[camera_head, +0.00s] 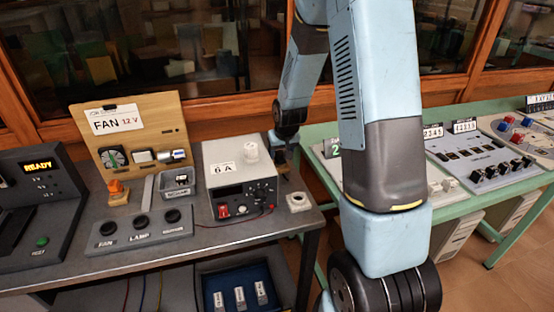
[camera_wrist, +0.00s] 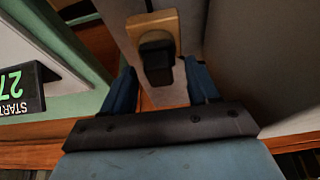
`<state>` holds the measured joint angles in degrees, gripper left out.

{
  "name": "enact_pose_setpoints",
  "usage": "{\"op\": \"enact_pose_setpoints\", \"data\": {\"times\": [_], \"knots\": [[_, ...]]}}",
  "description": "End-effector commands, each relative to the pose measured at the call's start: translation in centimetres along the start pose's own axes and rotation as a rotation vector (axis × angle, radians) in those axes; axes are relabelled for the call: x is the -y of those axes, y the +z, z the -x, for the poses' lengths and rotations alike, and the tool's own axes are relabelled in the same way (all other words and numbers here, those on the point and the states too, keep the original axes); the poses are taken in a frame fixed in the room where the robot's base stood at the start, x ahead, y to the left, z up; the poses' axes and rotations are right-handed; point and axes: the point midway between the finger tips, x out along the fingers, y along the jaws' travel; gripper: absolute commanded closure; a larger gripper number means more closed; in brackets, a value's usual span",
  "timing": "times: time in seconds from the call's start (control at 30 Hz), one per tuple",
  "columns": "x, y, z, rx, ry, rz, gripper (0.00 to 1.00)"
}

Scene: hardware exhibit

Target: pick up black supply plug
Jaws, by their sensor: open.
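The black plug (camera_wrist: 157,62) shows in the wrist view, seated in or against a small wooden block (camera_wrist: 140,24). My gripper (camera_wrist: 161,82) is open, with one blue finger on each side of the plug's near end. I cannot tell whether either finger touches it. In the head view my gripper (camera_head: 283,152) reaches down just right of the grey power supply box (camera_head: 234,192) marked "6 A". The plug cannot be made out clearly in the head view.
The supply's side stands close beside my gripper. A white square socket piece (camera_head: 298,202) sits at the bench's right corner. A green console table (camera_head: 462,205) stands to the right across a gap. A wooden FAN 12 V board (camera_head: 155,135) stands at the left.

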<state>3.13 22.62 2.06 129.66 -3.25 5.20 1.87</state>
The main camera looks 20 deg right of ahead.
Motion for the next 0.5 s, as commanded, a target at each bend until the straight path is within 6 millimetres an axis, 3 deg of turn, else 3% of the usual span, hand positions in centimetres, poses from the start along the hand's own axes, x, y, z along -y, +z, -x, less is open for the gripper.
{"op": "enact_pose_setpoints", "data": {"times": [0.13,0.5], "knots": [[0.00,0.00,0.02,0.000,0.000,0.000,0.40],[0.03,0.02,0.03,0.001,0.000,0.000,0.76]]}}
